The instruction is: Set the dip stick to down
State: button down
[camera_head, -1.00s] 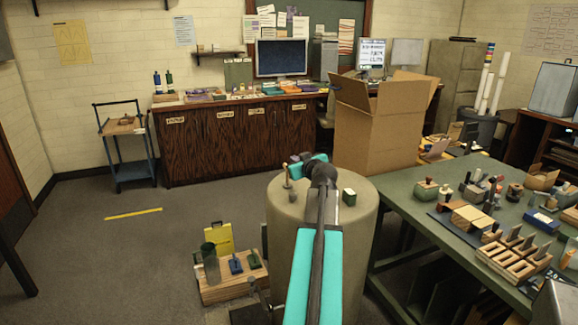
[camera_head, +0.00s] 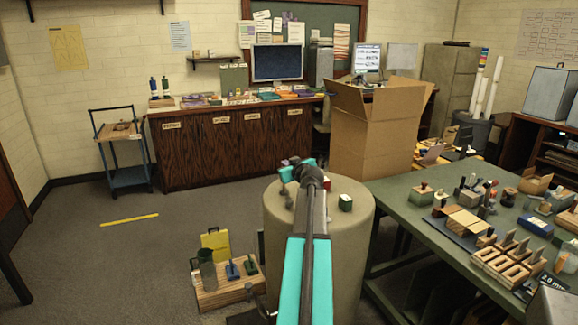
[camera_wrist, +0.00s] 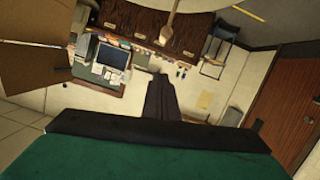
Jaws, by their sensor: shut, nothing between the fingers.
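A pale stick with a knob, which I take for the dip stick (camera_head: 284,189), stands on top of a round beige drum (camera_head: 318,260). In the wrist view the wooden stick (camera_wrist: 171,22) reaches down from the top edge and ends in a rounded tip. It looks upright or slightly tilted; I cannot tell which. My gripper (camera_head: 286,175) is beside the stick's upper end, above the drum. In the wrist view my gripper's dark fingers (camera_wrist: 160,82) are together and empty, apart from the stick in the picture. My gripper partly hides the stick in the head view.
A wooden block with small tools (camera_head: 225,292) stands at lower left. A green table (camera_head: 420,228) crowded with stamps and blocks is at right. A cardboard box (camera_head: 375,130) stands behind. The left floor is mostly clear.

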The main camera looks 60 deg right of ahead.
jog(key=shift+w+d+f+p, duration=0.25)
jog(key=shift+w+d+f, duration=0.25)
jog(key=shift+f, duration=0.3)
jog(key=shift+w+d+f+p, duration=0.2)
jog(key=shift+w+d+f, duration=0.2)
jog(key=shift+d+f, duration=0.35)
jog(key=shift+w+d+f+p, duration=0.25)
jog(key=shift+w+d+f, duration=0.2)
jog(key=shift+f, duration=0.45)
jog(key=shift+f, duration=0.1)
notch_tip(320, 180, down, 5)
jog(key=b, duration=0.8)
jog(key=shift+a+b, duration=0.1)
jog(key=shift+b, duration=0.4)
jog(key=shift+f, duration=0.2)
jog(key=shift+a+r, duration=0.1)
